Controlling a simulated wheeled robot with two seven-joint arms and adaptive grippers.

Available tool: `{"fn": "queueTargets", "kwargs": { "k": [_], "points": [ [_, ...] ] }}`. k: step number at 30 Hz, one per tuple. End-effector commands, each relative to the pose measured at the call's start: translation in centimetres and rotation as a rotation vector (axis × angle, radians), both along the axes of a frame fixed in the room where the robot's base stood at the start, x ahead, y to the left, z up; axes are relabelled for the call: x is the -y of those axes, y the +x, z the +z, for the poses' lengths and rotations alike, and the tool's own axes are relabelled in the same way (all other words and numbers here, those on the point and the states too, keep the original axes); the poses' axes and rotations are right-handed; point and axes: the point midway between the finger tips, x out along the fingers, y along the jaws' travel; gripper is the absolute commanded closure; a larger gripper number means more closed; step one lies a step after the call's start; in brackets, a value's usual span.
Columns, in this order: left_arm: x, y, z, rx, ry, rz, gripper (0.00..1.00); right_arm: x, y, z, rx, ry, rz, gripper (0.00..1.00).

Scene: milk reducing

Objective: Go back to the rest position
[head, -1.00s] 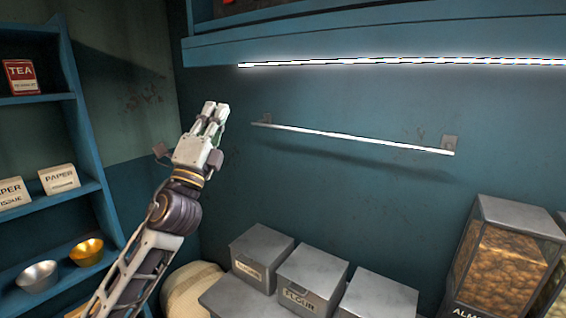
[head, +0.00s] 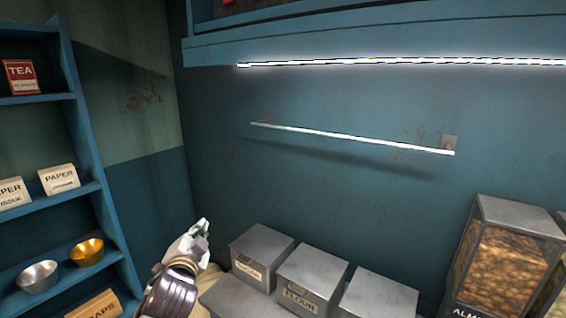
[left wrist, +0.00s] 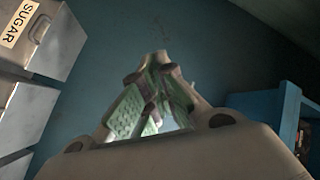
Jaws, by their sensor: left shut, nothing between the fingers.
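My left gripper (head: 203,227) is low in the head view, between the blue shelf and the grey metal boxes. It is shut and holds nothing. In the left wrist view its two fingers with green pads (left wrist: 157,58) come together at the tips. The right gripper is in neither view.
A grey box (head: 262,252) and a box labelled flour (head: 312,278) stand right of my left gripper. A blue shelf (head: 88,170) with metal bowls is at the left. A clear bin (head: 508,258) stands at the far right. The wall above the boxes has a thin rail (head: 350,138).

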Motion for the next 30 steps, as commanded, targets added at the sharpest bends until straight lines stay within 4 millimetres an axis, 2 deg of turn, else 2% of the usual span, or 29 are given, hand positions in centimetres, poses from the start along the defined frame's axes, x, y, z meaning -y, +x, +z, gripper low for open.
{"fn": "queueTargets", "kwargs": {
  "k": [1,3,8,15,24,30],
  "points": [
    [-0.2,-0.6,-1.8,-0.048,-0.034,0.008,1.0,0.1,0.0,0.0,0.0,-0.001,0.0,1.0],
    [-0.4,-1.6,-4.2,-0.113,-0.083,0.023,1.0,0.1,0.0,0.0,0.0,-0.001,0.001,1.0],
    [-0.8,-4.2,-9.3,-0.263,-0.191,0.058,1.0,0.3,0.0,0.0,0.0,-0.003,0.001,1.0],
    [-0.9,-9.2,-16.4,-0.489,-0.341,0.121,1.0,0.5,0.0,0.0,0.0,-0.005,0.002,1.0],
    [-0.5,-17.2,-23.8,-0.772,-0.511,0.216,1.0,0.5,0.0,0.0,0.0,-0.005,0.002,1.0],
    [0.0,-21.7,-26.6,-0.915,-0.587,0.268,1.0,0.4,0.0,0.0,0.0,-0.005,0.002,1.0]
  ]
}}
